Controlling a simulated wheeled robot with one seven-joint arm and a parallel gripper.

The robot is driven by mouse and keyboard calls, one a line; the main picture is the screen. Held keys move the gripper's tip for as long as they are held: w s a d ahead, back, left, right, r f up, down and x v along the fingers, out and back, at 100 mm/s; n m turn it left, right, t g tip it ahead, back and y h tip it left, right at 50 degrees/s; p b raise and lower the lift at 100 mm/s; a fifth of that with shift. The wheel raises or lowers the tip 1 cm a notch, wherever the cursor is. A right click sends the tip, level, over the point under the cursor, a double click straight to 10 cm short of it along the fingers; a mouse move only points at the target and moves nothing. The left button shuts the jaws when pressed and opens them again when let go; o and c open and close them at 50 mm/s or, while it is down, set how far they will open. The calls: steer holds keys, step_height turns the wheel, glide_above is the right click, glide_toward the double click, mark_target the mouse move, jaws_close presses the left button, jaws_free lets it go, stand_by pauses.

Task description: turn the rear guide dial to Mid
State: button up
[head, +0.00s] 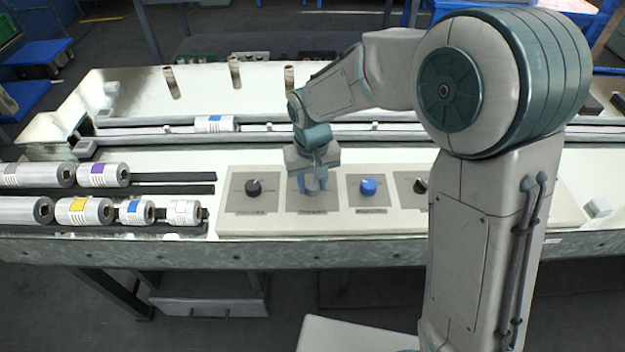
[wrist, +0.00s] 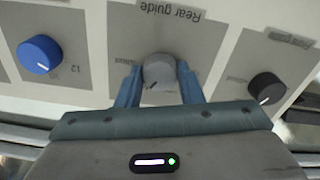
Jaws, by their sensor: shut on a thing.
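The rear guide dial (wrist: 159,72) is a grey knob on a grey plate lettered "Rear guide" in the wrist view, where the lettering appears upside down. A dark pointer line shows on its face, toward the lower left in that view. My gripper (wrist: 158,88) has its two blue fingers on either side of the dial, closed on it. In the head view my gripper (head: 312,186) is over the second plate from the left on the control panel (head: 400,222), and it mostly covers the dial. The Mid mark cannot be made out.
A black dial (head: 254,187) is left of my gripper and a blue dial (head: 368,187) is right of it. Another black dial (head: 420,186) is partly behind my arm. Several film rolls (head: 85,211) lie on racks at the left. Upright posts (head: 234,72) stand behind.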

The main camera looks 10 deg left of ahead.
mark_target(312, 184)
steer(key=o, duration=1)
steer(key=shift+c, duration=0.2)
step_height(312, 184, up, 14)
steer(key=s+d+m+t+p, duration=0.1)
steer(key=s+d+m, duration=0.2)
steer(key=d, duration=1)
steer(key=s+d+m+t+p, duration=0.1)
steer(key=s+d+m, duration=0.1)
steer(key=s+d, duration=0.8)
steer(key=d, duration=0.3)
steer(key=shift+d+m+t+p, duration=0.2)
steer(key=shift+m+t+p, duration=0.15)
steer(key=shift+m+t, duration=0.05)
